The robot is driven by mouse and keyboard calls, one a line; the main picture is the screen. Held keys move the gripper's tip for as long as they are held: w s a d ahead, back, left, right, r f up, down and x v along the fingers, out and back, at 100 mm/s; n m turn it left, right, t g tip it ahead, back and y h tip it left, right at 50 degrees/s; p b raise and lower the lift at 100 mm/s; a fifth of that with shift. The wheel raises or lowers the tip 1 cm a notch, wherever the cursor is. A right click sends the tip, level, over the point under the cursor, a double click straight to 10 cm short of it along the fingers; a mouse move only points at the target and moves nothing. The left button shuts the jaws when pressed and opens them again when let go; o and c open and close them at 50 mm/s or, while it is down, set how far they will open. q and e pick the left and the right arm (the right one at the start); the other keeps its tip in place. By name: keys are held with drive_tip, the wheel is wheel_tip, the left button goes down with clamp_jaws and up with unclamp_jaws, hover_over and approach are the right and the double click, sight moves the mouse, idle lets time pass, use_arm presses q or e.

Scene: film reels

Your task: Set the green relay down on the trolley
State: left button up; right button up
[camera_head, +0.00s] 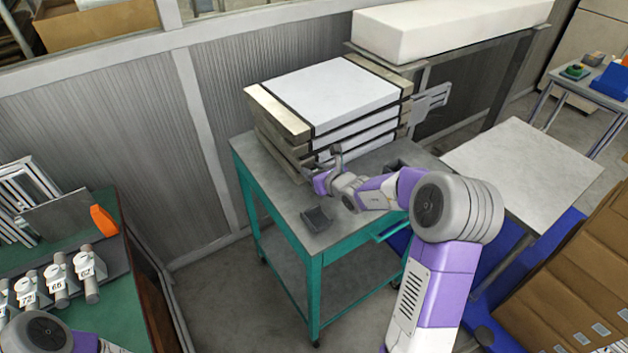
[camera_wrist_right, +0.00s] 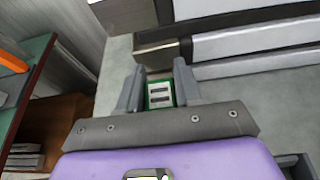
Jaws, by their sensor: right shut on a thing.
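The trolley (camera_head: 265,165) has a teal frame and a grey top, and stands in the middle of the head view. My right gripper (camera_head: 312,172) is over its top, close to the front of a stack of white-and-metal slabs. In the right wrist view, my right gripper (camera_wrist_right: 158,88) is shut on the green relay (camera_wrist_right: 160,96), a small green block with a pale face and dark marks. The grey top (camera_wrist_right: 235,92) lies beyond it; I cannot tell whether the relay touches it. In the head view the relay is hidden. My left gripper is out of view.
The slab stack (camera_head: 345,90) fills the back of the trolley top. A small dark holder (camera_head: 317,218) sits near the front left edge. A grey table (camera_head: 525,165) and cardboard boxes (camera_head: 580,260) stand to the right. A green bench (camera_head: 110,320) is at the left.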

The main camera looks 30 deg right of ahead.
wheel_tip(320, 180, down, 3)
drive_tip(key=shift+r, duration=0.1)
drive_tip(key=shift+b, duration=0.4)
drive_tip(key=o, duration=1)
drive_tip(key=shift+o, duration=0.2)
